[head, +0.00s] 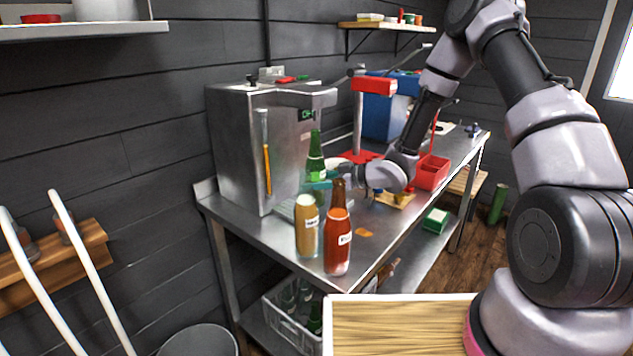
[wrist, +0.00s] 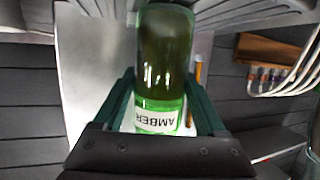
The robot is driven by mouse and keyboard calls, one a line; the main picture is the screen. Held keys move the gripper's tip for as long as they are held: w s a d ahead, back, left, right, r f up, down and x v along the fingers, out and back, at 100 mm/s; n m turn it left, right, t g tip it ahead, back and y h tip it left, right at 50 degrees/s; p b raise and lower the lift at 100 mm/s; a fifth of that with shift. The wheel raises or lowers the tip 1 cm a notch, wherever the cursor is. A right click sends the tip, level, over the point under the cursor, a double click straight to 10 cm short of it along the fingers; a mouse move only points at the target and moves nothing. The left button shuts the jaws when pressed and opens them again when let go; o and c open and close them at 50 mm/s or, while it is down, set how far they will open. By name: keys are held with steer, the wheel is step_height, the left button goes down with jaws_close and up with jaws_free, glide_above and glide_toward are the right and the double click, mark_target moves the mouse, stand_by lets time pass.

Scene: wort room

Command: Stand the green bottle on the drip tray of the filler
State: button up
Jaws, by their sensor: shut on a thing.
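The green bottle (head: 316,158) is upright under the filler's spout head in the head view. In the wrist view the bottle (wrist: 165,60) fills the middle, with a white label reading AMBER. My gripper (head: 318,184) is shut on it, one dark green finger on each side. The filler (head: 238,150) is a steel box with an overhanging head at the bench's left end. Its drip tray (head: 284,211) shows partly at its foot. The bottle's base is hidden behind my gripper and the tan-filled glass, so I cannot tell whether it touches the tray.
A tan-filled glass (head: 307,232) and a brown-necked bottle with an orange-red body (head: 338,248) stand close in front of the tray. A red capper (head: 374,88) and red bin (head: 432,172) stand farther back. A crate of bottles (head: 290,325) sits below the bench.

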stand_by(0.4)
steer(key=o, duration=0.9)
steer(key=v, duration=1)
steer(key=w+d+r+m+t+h, duration=0.3)
steer(key=w+d+r+m+h, duration=0.15)
steer(key=d+r+h, duration=0.55)
steer(key=s+d+r+m+t+h, duration=0.1)
steer(key=s+d+r+m+h, duration=0.2)
steer(key=d+r, duration=0.5)
steer(key=s+d+r+m+g+h, duration=0.1)
steer(key=s+d+r+m, duration=0.3)
steer(key=s+r+m, duration=0.6)
steer(key=s+a+y, duration=0.1)
steer(key=s, duration=0.4)
steer(key=s+a+r+g, duration=0.1)
steer(key=s, duration=0.4)
steer(key=s+a+y, duration=0.1)
steer(key=s+a, duration=0.1)
steer(key=s, duration=0.3)
steer(key=shift+r+y, duration=0.3)
steer(key=shift+r, duration=0.1)
